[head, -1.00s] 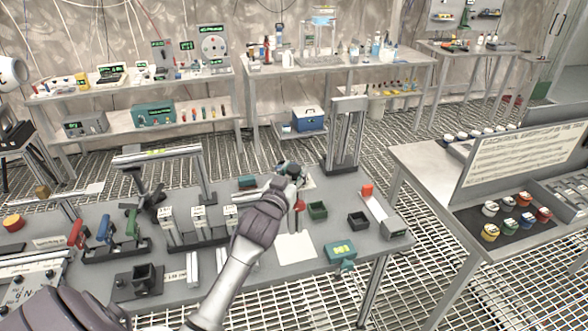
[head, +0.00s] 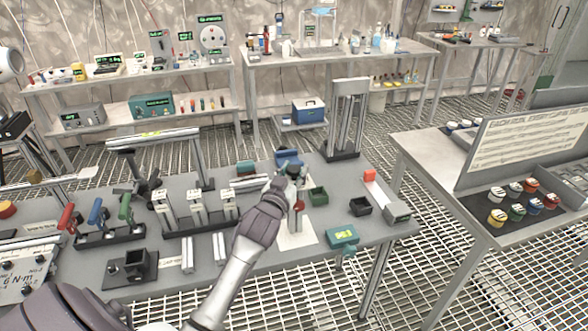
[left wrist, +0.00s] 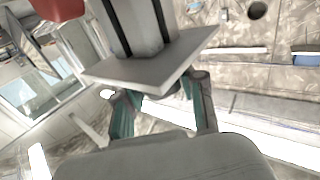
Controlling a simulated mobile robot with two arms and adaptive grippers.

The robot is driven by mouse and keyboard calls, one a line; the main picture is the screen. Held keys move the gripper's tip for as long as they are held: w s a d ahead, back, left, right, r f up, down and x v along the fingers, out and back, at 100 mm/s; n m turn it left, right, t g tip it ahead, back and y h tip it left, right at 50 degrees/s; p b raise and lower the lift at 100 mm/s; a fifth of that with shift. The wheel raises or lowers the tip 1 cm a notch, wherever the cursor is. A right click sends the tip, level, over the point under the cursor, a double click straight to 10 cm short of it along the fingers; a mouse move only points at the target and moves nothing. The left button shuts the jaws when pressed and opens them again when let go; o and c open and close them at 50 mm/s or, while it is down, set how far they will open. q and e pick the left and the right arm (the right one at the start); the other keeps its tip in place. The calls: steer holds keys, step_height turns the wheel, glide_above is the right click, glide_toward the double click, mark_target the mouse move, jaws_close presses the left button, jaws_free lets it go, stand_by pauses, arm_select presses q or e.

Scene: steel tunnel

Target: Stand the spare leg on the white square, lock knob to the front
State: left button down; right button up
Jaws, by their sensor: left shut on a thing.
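My left gripper (head: 291,172) is above the back part of the grey bench, shut on the spare leg (head: 296,221). The leg is a short grey profile that hangs roughly upright below the gripper. Its red lock knob (head: 299,206) shows on the side toward the head camera. The leg is over the white square (head: 298,240); I cannot tell whether it touches it. In the left wrist view the grey profile (left wrist: 142,25) has a flat plate (left wrist: 150,70) at its end, near the teal fingers. A red part (left wrist: 58,8) shows at the top left. My right gripper is not in view.
A green bin (head: 318,196) and a black bin (head: 360,207) stand right of the leg. A teal device (head: 342,236) sits at the front edge. A row of upright grey blocks (head: 197,208) stands to the left. A tall metal frame (head: 346,120) stands behind.

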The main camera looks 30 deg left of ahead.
arm_select(q)
steer(key=shift+f, duration=0.35)
steer(key=shift+f+b, duration=0.4)
steer(key=shift+f, duration=0.1)
steer(key=c, duration=0.6)
jaws_free()
steer(key=shift+f, duration=0.1)
steer(key=v, duration=1.2)
steer(key=shift+d, duration=0.1)
